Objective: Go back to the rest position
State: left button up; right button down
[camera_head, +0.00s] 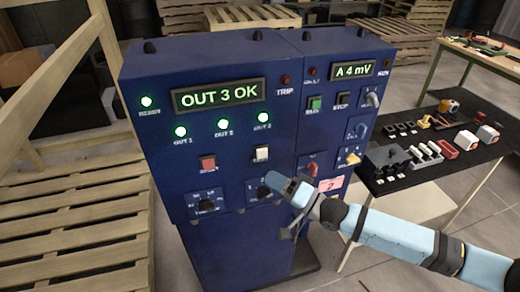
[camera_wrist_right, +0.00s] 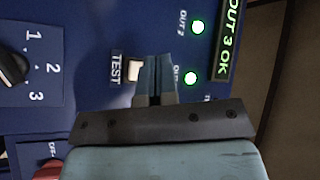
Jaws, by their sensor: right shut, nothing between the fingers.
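My right gripper (camera_head: 280,185) comes in from the right of the head view, in front of the blue cabinet (camera_head: 225,125). Its fingers are together and empty. In the right wrist view the shut fingertips (camera_wrist_right: 154,72) appear close beside the white TEST button (camera_wrist_right: 134,70); I cannot tell whether they touch it. That button (camera_head: 261,153) shows just above the gripper in the head view. The display (camera_head: 217,95) reads OUT 3 OK, and the green lamps, such as OUT 1 (camera_head: 180,132), are lit. My left gripper is not in view.
A selector knob (camera_wrist_right: 12,68) sits near positions 1, 2, 3. A dark table (camera_head: 480,120) with several small parts stands right of the cabinet. Wooden pallets (camera_head: 75,210) lie to the left.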

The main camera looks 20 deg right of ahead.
jog(key=s+a+f+n+g+h, duration=0.1)
jog(key=s+a+f+n+h, duration=0.15)
jog(key=s+f+h, duration=0.85)
jog(key=s+d+f+n+g, duration=0.1)
jog(key=s+d+f, duration=0.1)
jog(key=s+f, duration=0.4)
jog(key=s+d+f+n+g, duration=0.1)
jog(key=s+d+f+n, duration=0.1)
jog(key=s+f, duration=0.3)
notch_tip(320, 180, down, 2)
jog(key=shift+s+d+f+h, duration=0.1)
jog(key=shift+s+d+h, duration=0.25)
jog(key=shift+d, duration=0.45)
